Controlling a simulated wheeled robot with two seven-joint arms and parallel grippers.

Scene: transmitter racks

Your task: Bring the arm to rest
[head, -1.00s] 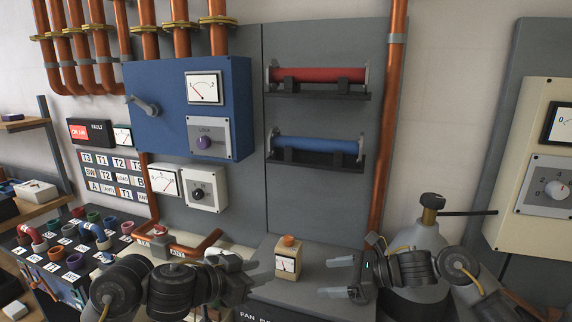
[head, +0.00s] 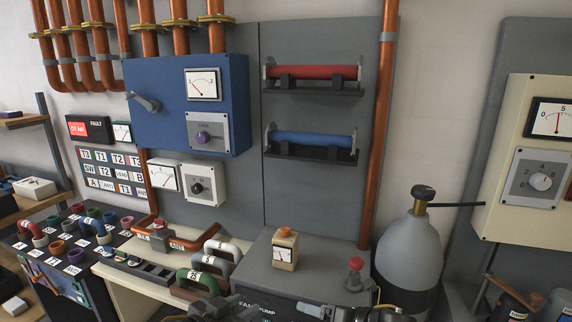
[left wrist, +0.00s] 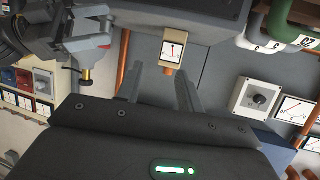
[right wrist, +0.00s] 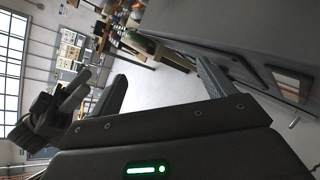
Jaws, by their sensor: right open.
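My left gripper (left wrist: 162,88) shows in the left wrist view with two dark fingers apart and nothing between them. A small cream meter box (left wrist: 173,50) lies beyond its fingertips. My right gripper (right wrist: 160,88) shows in the right wrist view with its fingers wide apart and empty, with pale floor beyond. In the head view only the tops of both arms show at the bottom edge, in front of the grey fan pump cabinet (head: 290,272). Neither gripper holds anything.
The cream meter box (head: 285,250) and a red knob (head: 355,274) are on top of the cabinet. A grey gas cylinder (head: 410,250) stands at its right. Several coloured U-shaped pipes (head: 221,249) are on the bench at left. The right wrist view shows open floor (right wrist: 160,86).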

